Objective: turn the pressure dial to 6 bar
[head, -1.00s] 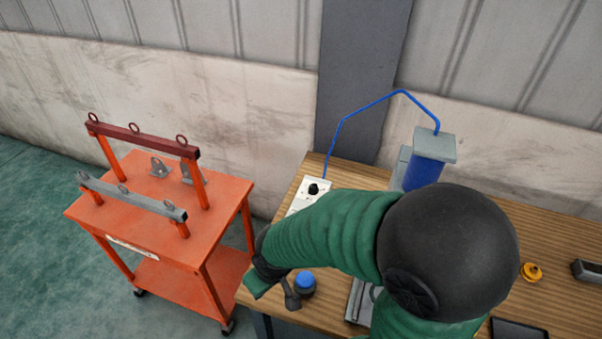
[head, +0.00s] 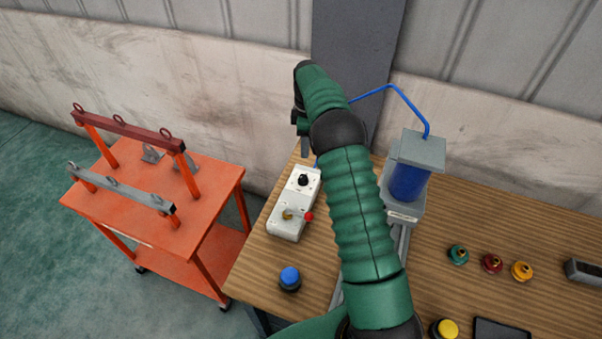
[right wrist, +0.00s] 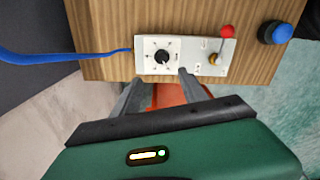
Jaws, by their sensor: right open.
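The pressure dial is a round black knob (head: 303,180) on the far end of a white control box (head: 284,228) on the wooden bench. It also shows in the right wrist view as a black knob (right wrist: 162,57) with marks around it; the figures are too small to read. My right gripper (head: 304,147) is above and beyond the dial, apart from it. In the right wrist view my right gripper (right wrist: 158,84) has its two fingers spread and empty, with the dial just past the gap between them. My left gripper is not in view.
A lever with a red ball (head: 309,216) stands on the same box. A blue button (head: 290,279) is in front of it. A blue hose (head: 400,92) arches to a blue cylinder press (head: 409,180) at right. An orange cart (head: 205,215) stands left.

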